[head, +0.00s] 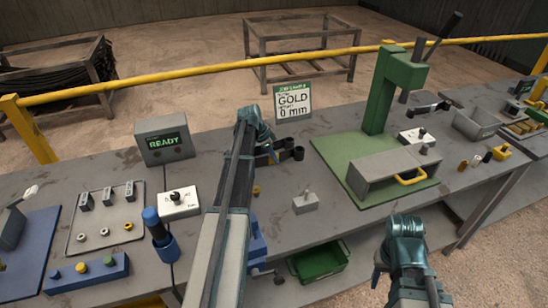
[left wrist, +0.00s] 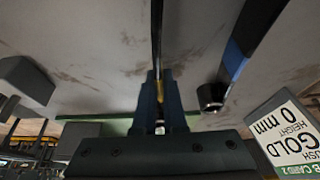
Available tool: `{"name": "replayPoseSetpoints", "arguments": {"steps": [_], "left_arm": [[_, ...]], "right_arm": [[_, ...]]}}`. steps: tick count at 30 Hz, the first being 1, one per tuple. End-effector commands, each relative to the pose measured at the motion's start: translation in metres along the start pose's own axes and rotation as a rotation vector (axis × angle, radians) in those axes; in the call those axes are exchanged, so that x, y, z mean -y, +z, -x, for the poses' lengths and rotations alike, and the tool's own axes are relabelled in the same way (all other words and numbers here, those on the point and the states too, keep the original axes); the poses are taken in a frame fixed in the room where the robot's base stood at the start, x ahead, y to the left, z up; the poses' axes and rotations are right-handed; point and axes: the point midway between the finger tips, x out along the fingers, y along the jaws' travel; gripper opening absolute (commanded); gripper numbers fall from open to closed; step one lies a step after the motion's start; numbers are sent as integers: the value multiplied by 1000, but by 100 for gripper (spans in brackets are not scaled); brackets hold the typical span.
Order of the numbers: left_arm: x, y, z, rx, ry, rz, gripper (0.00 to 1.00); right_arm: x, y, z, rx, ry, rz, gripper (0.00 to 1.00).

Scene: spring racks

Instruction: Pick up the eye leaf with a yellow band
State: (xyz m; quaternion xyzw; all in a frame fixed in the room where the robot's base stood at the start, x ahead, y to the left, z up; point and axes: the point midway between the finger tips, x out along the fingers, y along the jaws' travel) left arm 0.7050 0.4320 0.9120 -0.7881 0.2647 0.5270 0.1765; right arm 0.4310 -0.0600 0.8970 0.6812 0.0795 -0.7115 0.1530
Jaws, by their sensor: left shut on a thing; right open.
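In the left wrist view a thin dark leaf (left wrist: 157,35), seen edge-on, stands between the fingers of my left gripper (left wrist: 160,105). A small yellow patch shows on it just above the fingertips. My left gripper (head: 262,135) is shut on this leaf, over the bench beyond my forearm in the head view; its fingertips are hard to make out there. My right gripper (head: 405,222) is open and empty at the bench's front edge. Another dark bar with a round eye end (left wrist: 212,95) lies right of the held leaf in the wrist view.
A card reading GOLD, 0 mm (head: 292,101) stands behind my left gripper. A green press (head: 385,90) and a grey box with yellow handle (head: 372,172) stand right. A READY display (head: 163,145) and switch box (head: 180,205) stand left. A green bin (head: 320,262) sits below.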

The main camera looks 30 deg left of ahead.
Motion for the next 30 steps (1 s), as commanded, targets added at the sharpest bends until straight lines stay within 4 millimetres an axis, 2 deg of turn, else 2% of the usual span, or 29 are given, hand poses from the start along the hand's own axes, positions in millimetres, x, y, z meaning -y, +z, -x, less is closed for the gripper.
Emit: {"name": "replayPoseSetpoints", "arguments": {"steps": [1,13,18,30], "left_arm": [[0,-6,12,-2,0,0,0],[0,-26,61,-2,0,0,0],[0,-29,68,-2,0,0,0],[0,-29,68,-2,0,0,0]], "right_arm": [[-1,1,13,0,0,0,50],[-6,4,66,0,0,0,50],[-7,4,74,0,0,0,50],[-7,4,73,0,0,0,50]]}}
